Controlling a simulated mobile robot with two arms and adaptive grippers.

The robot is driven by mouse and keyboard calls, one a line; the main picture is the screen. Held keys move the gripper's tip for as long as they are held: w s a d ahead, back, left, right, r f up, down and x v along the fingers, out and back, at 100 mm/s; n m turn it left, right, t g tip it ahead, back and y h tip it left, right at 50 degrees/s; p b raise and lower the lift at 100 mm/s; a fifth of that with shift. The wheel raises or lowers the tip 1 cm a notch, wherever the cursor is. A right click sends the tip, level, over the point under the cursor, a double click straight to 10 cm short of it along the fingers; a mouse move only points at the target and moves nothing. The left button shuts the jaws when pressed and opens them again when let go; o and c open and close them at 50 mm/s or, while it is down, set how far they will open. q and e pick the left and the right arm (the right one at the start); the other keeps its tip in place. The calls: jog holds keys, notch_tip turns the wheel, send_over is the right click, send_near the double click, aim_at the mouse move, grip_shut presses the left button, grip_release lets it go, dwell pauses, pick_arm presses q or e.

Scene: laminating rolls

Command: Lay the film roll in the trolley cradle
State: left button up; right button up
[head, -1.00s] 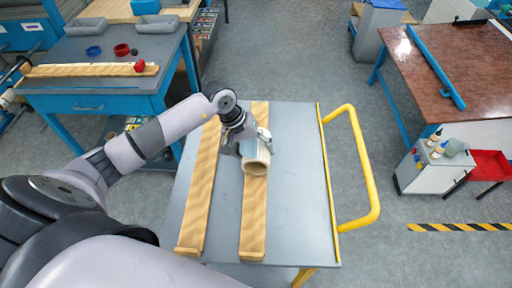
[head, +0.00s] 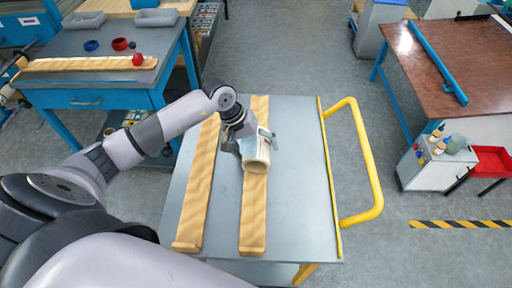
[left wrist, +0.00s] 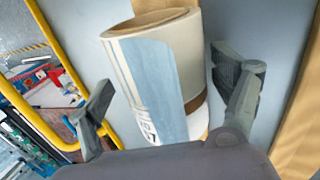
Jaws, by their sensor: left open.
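The film roll (head: 257,160) is a pale hollow cylinder with a light blue label, its open end facing me in the head view. It lies at the right wooden rail (head: 254,215) of the trolley cradle, lengthwise along it; the left rail (head: 197,195) is bare. I cannot tell exactly how it touches the rail. My left gripper (head: 248,140) is open over the roll. In the left wrist view the roll (left wrist: 160,80) stands between the two spread fingers, with gaps on both sides. My right gripper is not in view.
The grey trolley top (head: 295,190) is clear right of the rails, with a yellow handle (head: 368,165) beyond. A blue bench (head: 100,77) with bowls and a wooden rail stands at the back left. A brown table (head: 440,60) stands at the right.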

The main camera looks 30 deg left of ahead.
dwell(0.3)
pick_arm(q)
jog(key=v, duration=1.2)
